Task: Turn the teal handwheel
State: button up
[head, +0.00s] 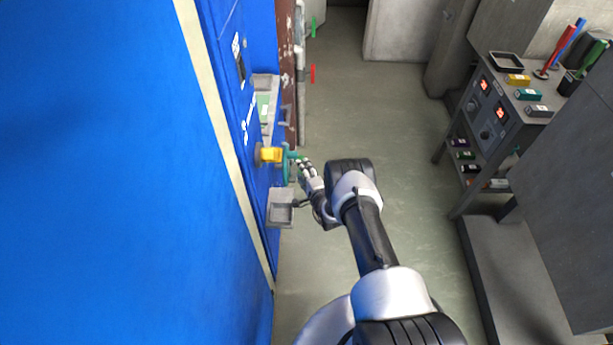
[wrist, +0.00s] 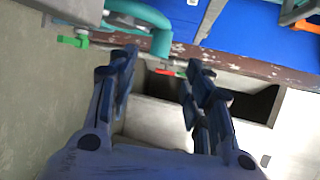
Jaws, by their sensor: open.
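The teal handwheel (head: 286,168) stands out from the blue cabinet wall, beside a yellow fitting (head: 270,155). My gripper (head: 303,163) is just to the right of the wheel in the head view, its fingertips close to the rim. In the wrist view, part of the teal wheel (wrist: 160,40) curves across the top, beyond my gripper (wrist: 161,60). Most of the wheel lies outside the wrist view. I cannot tell whether a fingertip touches the rim.
A grey tray (head: 281,208) juts from the cabinet below the wheel. A green handle (head: 313,27) and a red handle (head: 313,73) stick out farther along the wall. A grey equipment cart (head: 503,115) stands at right. The floor (head: 400,110) between is clear.

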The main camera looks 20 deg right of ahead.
jog(key=shift+v, duration=1.45)
